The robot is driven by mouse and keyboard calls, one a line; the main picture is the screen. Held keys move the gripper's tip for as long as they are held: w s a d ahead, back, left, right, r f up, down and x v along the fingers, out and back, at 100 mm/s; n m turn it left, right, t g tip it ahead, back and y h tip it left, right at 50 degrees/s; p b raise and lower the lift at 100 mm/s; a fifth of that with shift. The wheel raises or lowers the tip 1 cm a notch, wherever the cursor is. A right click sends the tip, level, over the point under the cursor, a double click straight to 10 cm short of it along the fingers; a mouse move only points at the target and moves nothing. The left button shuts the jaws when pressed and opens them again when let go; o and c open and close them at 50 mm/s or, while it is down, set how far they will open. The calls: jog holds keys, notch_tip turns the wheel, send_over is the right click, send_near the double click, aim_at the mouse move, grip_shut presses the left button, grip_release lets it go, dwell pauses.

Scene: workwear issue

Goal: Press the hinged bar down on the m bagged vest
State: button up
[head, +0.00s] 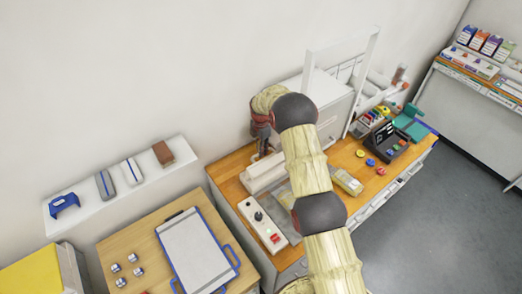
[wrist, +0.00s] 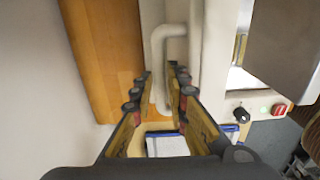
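The hinged bar (head: 264,172) is a long white bar on the wooden bench, left of the middle in the head view. Its white bent handle (wrist: 158,62) shows in the wrist view, its lower end between my fingers. My gripper (wrist: 161,82) is open around this handle, with a gap at the fingertips; I cannot tell if a finger touches it. A clear bag with a yellowish item (head: 347,181) lies right of my arm. I cannot tell whether it is the m vest.
A control box (head: 262,222) with a black knob and red switch lies beside the bar. A grey cabinet (head: 325,100) stands behind. A black tray (head: 387,142) and coloured round pieces lie to the right.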

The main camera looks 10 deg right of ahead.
grip_shut()
dwell(0.4)
